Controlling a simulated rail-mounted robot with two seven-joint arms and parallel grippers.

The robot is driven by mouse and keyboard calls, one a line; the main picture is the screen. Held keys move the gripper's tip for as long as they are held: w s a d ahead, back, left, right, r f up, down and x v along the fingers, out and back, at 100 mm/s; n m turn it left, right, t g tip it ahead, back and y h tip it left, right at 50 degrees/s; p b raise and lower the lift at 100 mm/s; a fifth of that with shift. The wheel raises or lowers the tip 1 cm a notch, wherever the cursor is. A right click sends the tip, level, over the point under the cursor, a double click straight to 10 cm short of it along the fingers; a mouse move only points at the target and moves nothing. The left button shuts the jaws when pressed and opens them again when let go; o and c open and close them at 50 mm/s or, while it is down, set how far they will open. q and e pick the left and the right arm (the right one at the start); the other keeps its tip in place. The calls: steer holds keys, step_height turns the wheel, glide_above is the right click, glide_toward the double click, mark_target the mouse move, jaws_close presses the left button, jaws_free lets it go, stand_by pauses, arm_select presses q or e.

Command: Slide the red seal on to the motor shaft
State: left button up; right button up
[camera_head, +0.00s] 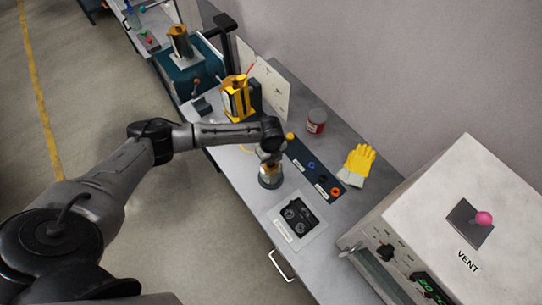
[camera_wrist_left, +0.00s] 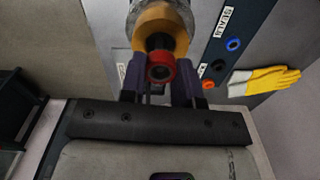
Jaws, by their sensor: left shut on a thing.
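The red seal (camera_wrist_left: 161,68) is a small ring between the two dark fingers of my left gripper (camera_wrist_left: 160,82), which is shut on it. In the left wrist view the seal lies in line with the dark motor shaft (camera_wrist_left: 158,42), close in front of it. I cannot tell whether the seal is around the shaft tip. The motor (camera_wrist_left: 152,18) has an orange-yellow top and a grey body. In the head view the motor (camera_head: 270,180) stands on the bench directly under my left gripper (camera_head: 269,157), whose fingers and seal are hard to make out there. My right gripper is not in view.
A dark seal mat (camera_head: 301,151) right of the motor holds blue, black and orange rings. Yellow gloves (camera_head: 358,165), a red tin (camera_head: 316,122) and a yellow pump part (camera_head: 237,98) are nearby. A tray (camera_head: 296,219) lies in front, and a large oven (camera_head: 455,210) stands at right.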

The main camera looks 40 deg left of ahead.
arm_select(q)
steer(key=o, duration=1)
steer(key=shift+r, duration=6.85)
